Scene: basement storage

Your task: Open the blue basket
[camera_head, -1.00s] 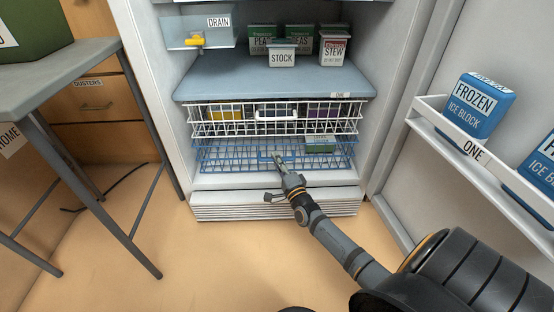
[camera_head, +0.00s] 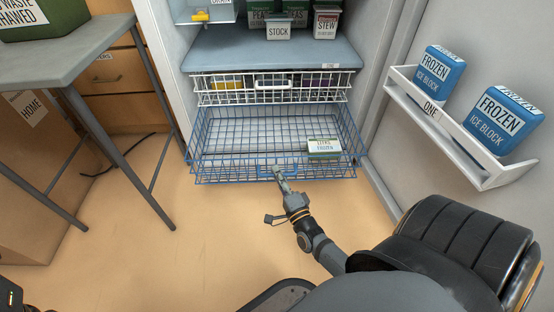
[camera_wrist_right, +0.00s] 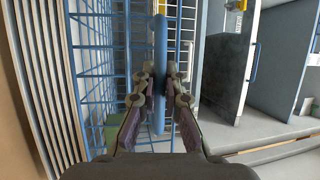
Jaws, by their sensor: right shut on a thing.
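The blue wire basket (camera_head: 220,172) is pulled well out of the bottom of the freezer, below the white basket. A green and white box labelled frozen (camera_head: 324,149) lies in its right part. My right gripper (camera_head: 278,173) is at the middle of the basket's front, shut on the blue handle. In the right wrist view the blue handle bar (camera_wrist_right: 160,75) stands between the two fingers of the right gripper (camera_wrist_right: 160,95). The left gripper is not in view; only a dark bit of my body shows at the lower left corner.
The white wire basket (camera_head: 240,98) sits closed above. The open freezer door with its rack (camera_head: 466,150) of blue ice blocks stands at the right. A grey table (camera_head: 70,60) stands at the left. Floor in front of the basket is clear (camera_head: 170,250).

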